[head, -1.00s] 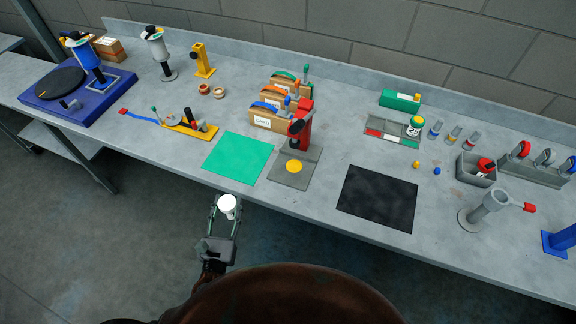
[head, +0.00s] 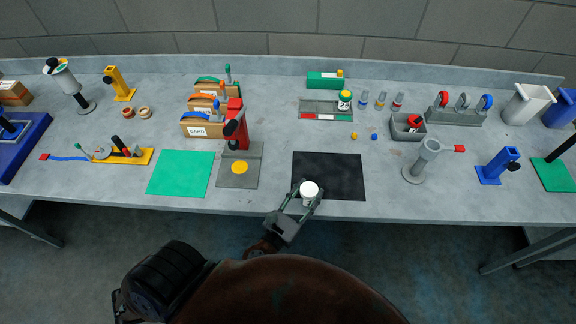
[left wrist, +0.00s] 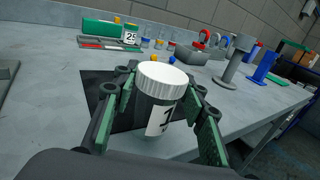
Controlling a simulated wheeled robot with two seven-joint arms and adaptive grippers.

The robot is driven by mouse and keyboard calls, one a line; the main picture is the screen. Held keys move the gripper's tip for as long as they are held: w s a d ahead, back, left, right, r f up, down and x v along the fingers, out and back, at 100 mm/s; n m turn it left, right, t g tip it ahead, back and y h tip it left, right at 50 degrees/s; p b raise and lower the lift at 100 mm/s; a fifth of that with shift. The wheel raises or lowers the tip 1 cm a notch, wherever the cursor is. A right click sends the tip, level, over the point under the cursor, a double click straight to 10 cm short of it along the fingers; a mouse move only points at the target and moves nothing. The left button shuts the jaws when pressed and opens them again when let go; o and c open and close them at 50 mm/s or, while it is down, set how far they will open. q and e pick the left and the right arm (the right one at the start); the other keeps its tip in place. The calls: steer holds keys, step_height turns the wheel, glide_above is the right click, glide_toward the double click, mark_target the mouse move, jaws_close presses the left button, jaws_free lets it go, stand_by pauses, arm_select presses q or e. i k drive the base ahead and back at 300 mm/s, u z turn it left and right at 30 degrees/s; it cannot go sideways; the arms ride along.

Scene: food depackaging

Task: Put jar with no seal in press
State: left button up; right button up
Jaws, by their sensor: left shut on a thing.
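A small jar with a white ribbed lid (head: 309,188) is held upright in my left gripper (head: 297,204), over the front edge of the black mat (head: 335,166). In the left wrist view the jar (left wrist: 160,90) sits between the two green-padded fingers, with a dark mark on its white label. Whether it has a seal cannot be told. A red press-like stand (head: 236,128) on a grey base with a yellow disc (head: 239,167) stands left of the black mat, apart from the jar. My right gripper is not in view.
A green mat (head: 181,172) lies left of the press base. A second jar (head: 344,99) stands on a grey tray (head: 318,112) behind the black mat. A grey cylinder stand (head: 425,160) and a grey bin (head: 408,125) are to the right. The black mat is bare.

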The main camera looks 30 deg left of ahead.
mark_target(240, 167)
steer(key=z, duration=2)
steer(key=k, duration=2.55)
steer(key=u, duration=1.1)
steer(key=i, duration=0.3)
steer(key=u, duration=0.15)
